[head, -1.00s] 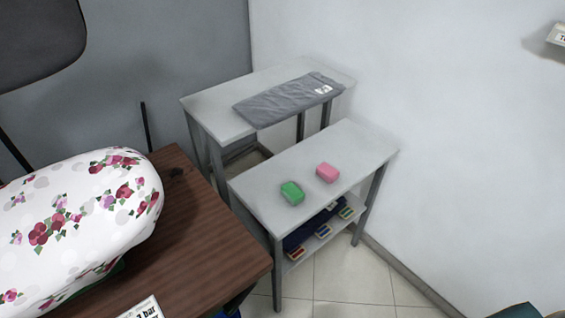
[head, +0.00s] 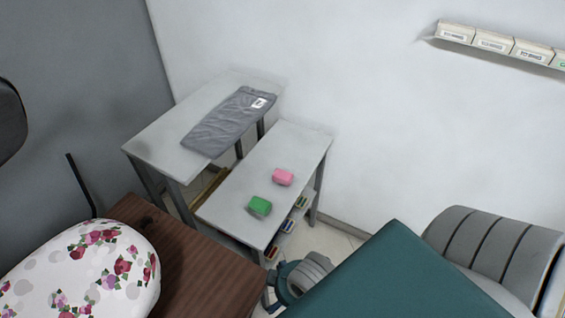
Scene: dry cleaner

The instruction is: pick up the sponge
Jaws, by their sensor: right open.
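A green block (head: 260,206) and a pink block (head: 283,177) lie apart on the top of a grey table (head: 235,192). Both look like small sponges; I cannot tell which one the task names. My right gripper (head: 271,289) is at the bottom centre, lower in the picture than the green block and apart from both blocks. It is open and partly hidden behind my own teal arm part. My left gripper is not in view.
A second grey table (head: 170,140) with a folded grey cloth (head: 228,122) stands behind. A brown wooden table (head: 195,275) with a flowered padded board (head: 85,272) is at the left. Small brushes or boxes (head: 288,226) sit on the lower shelf. Labelled boxes (head: 493,42) line a wall shelf.

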